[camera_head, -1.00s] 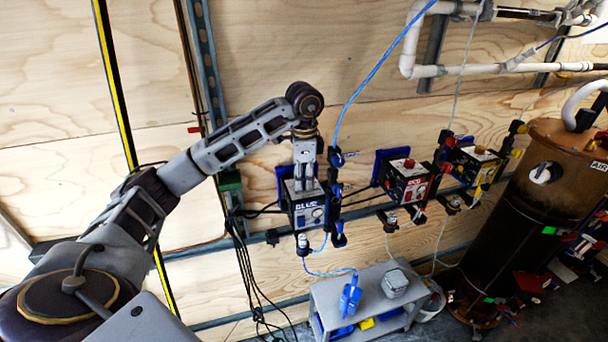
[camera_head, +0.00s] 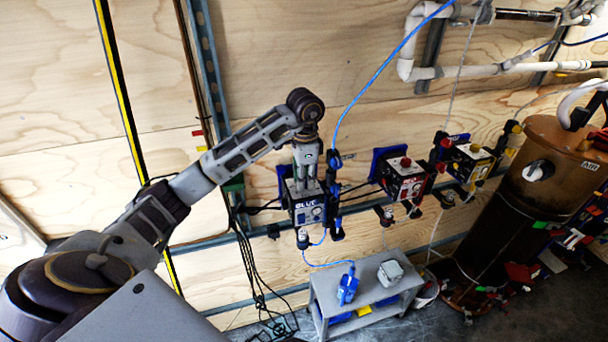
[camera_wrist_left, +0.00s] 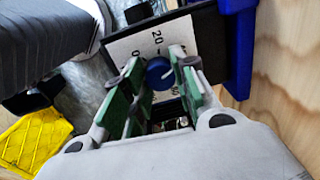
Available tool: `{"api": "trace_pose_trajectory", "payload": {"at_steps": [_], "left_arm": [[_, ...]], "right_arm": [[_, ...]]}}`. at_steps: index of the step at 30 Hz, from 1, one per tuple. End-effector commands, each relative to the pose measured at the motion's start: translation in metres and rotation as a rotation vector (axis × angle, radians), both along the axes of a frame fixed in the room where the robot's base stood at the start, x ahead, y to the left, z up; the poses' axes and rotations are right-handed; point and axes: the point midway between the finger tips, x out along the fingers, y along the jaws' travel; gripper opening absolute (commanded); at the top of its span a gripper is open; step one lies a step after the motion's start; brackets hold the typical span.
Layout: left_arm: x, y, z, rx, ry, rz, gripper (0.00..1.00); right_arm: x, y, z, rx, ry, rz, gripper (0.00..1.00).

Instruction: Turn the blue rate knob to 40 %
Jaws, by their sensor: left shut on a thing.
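The blue pump box (camera_head: 307,215) hangs on the wall in the middle of the head view, with a "BLUE" label on its front. My left gripper (camera_head: 308,178) reaches down onto its top, and the fingers hide the knob there. In the left wrist view the blue rate knob (camera_wrist_left: 158,73) sits on a white dial plate (camera_wrist_left: 147,42) with "20" and "0" readable. My left gripper (camera_wrist_left: 160,84) is shut on the knob, one green-padded finger on each side. A pale mark shows on the knob's right part. The fingers cover other dial numbers. My right gripper is in neither view.
A red box (camera_head: 404,180) and a yellow box (camera_head: 473,160) hang to the right of the blue one. A grey bench (camera_head: 330,297) stands below with a blue item (camera_head: 348,287) on it. A brown tank (camera_head: 500,210) stands at right. A blue hose (camera_head: 385,72) runs above the box.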

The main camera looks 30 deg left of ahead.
Motion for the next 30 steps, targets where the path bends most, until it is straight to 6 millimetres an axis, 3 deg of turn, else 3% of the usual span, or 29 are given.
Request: {"api": "trace_pose_trajectory", "payload": {"at_steps": [15, 16, 20, 30], "left_arm": [[0.0003, 0.0013, 0.0009, 0.003, -0.002, 0.010, 0.04], [0.0003, 0.0013, 0.0009, 0.003, -0.002, 0.010, 0.32], [0.0002, 0.0010, 0.0006, 0.002, -0.001, 0.009, 0.48], [0.0001, 0.0004, 0.0000, 0.001, -0.001, 0.007, 0.51]], "right_arm": [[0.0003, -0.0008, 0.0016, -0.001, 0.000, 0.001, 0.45], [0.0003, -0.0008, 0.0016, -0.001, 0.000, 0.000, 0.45], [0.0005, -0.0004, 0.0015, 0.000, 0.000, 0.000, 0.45], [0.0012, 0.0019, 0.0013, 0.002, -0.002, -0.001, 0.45]]}}
